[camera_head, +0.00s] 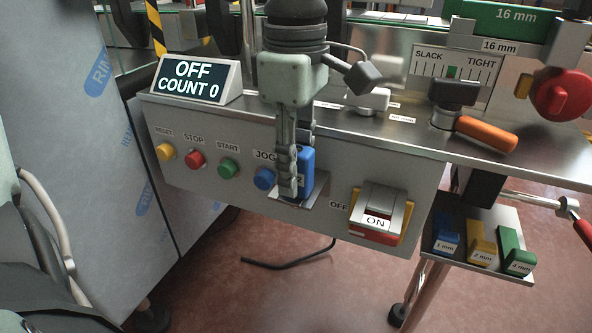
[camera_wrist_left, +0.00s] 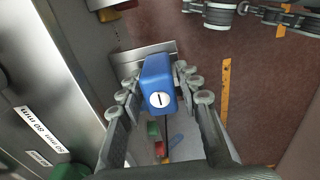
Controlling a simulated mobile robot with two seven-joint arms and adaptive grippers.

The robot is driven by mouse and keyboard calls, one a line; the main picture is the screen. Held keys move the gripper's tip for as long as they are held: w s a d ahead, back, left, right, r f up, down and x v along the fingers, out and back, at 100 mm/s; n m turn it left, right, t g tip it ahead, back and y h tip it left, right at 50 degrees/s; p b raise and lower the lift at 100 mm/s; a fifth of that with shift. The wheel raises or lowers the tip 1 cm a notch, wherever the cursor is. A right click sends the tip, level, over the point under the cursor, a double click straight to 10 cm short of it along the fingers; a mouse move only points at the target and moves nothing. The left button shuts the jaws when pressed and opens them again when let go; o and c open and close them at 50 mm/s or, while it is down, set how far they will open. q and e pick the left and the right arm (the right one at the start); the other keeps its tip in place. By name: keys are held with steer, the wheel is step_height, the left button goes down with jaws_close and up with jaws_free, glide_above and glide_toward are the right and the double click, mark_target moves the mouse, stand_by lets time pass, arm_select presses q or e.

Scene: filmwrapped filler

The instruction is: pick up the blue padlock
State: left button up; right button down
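The blue padlock (camera_head: 307,172) stands on a small metal ledge (camera_head: 318,197) at the front of the machine's panel. In the left wrist view the padlock (camera_wrist_left: 157,72) shows a white disc with a dark slot and sits between the two fingers. My left gripper (camera_head: 288,178) points straight down, its fingers partly hiding the padlock in the head view. In the left wrist view the left gripper (camera_wrist_left: 158,88) looks open, with narrow gaps beside the padlock; contact at the fingertips is hard to judge. My right gripper is not in view.
A blue jog button (camera_head: 264,178) is close left of the gripper. The ON/OFF switch (camera_head: 379,213) is to the right. A tray (camera_head: 440,246) with blue, yellow and green blocks hangs lower right. An OFF COUNT 0 display (camera_head: 195,80) and an orange-handled lever (camera_head: 486,134) are on top.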

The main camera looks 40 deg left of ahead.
arm_select(q)
jaws_close()
steer(key=shift+r, duration=0.1)
